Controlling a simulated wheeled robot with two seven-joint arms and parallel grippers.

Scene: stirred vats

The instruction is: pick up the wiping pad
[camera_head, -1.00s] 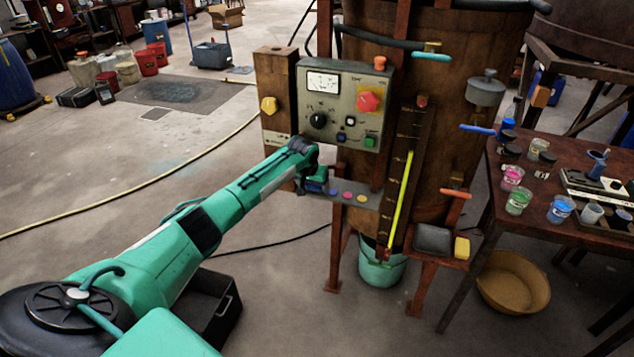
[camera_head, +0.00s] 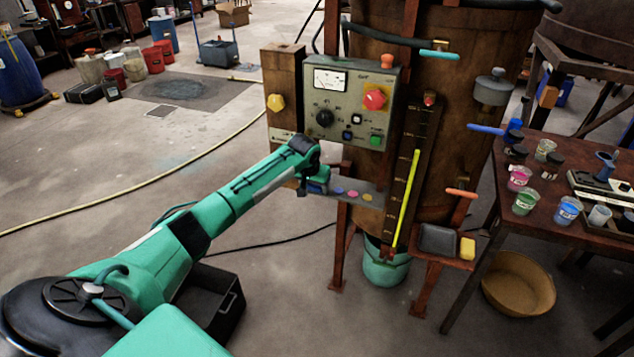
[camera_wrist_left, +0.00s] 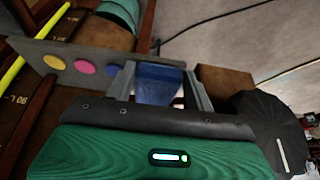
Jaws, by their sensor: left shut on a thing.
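My left gripper (camera_head: 317,183) is at the left end of a narrow grey shelf (camera_head: 380,199) under the control panel. In the left wrist view its two fingers are shut on a blue block (camera_wrist_left: 160,86), which I take to be the wiping pad. The block sits between the fingers beside the shelf's end. Whether it still touches the shelf I cannot tell. In the head view the block is mostly hidden by the gripper. My right gripper is not in view.
The control panel (camera_head: 345,105) is just above. A slanted yellow gauge tube (camera_head: 406,197) and a teal bucket (camera_head: 386,266) are to the right. A dark pad and a yellow block (camera_head: 467,248) sit on a side ledge.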

